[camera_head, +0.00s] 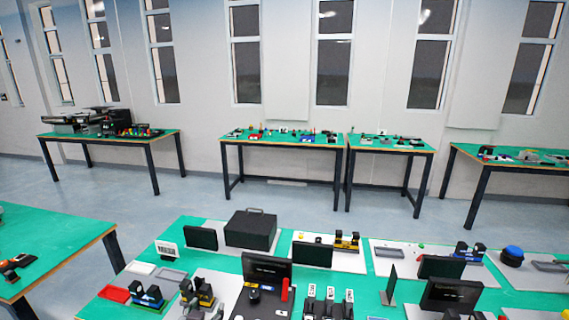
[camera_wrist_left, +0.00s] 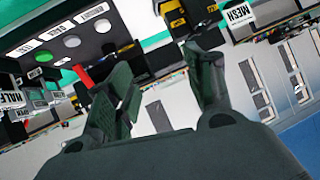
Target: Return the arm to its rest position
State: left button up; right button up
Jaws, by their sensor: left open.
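My left gripper (camera_wrist_left: 160,72) shows in the left wrist view, its two dark fingers spread apart with nothing between them. The view is tilted. Beyond the fingers are a dark panel (camera_wrist_left: 75,45) with round buttons and white labels, and a red piece (camera_wrist_left: 83,77) near the left finger. Neither of my arms can be made out clearly in the head view. My right gripper is not in view.
Another green table (camera_head: 50,240) stands at left. Several tables line the far wall, with clear floor (camera_head: 300,200) between.

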pick_arm(q)
jog(key=s+a+f+g+h, duration=0.1)
jog(key=s+f+g, duration=0.4)
jog(key=s, duration=0.4)
jog(key=s+a+f+g, duration=0.1)
jog(key=s+f+g, duration=0.2)
jog(key=s+f, duration=0.45)
jog(key=s+f+g, duration=0.2)
jog(key=s+f, duration=0.1)
jog(key=f, duration=2.9)
jog(key=s+a+f, duration=0.2)
jog(key=s+f, duration=0.8)
jog(key=s, duration=0.1)
jog(key=s+a+f+m, duration=0.1)
jog(key=s+a+f, duration=0.1)
jog(key=s+f, duration=0.8)
jog(key=shift+s+a+g, duration=0.4)
jog(key=shift+s, duration=0.2)
jog(key=shift+c, duration=0.2)
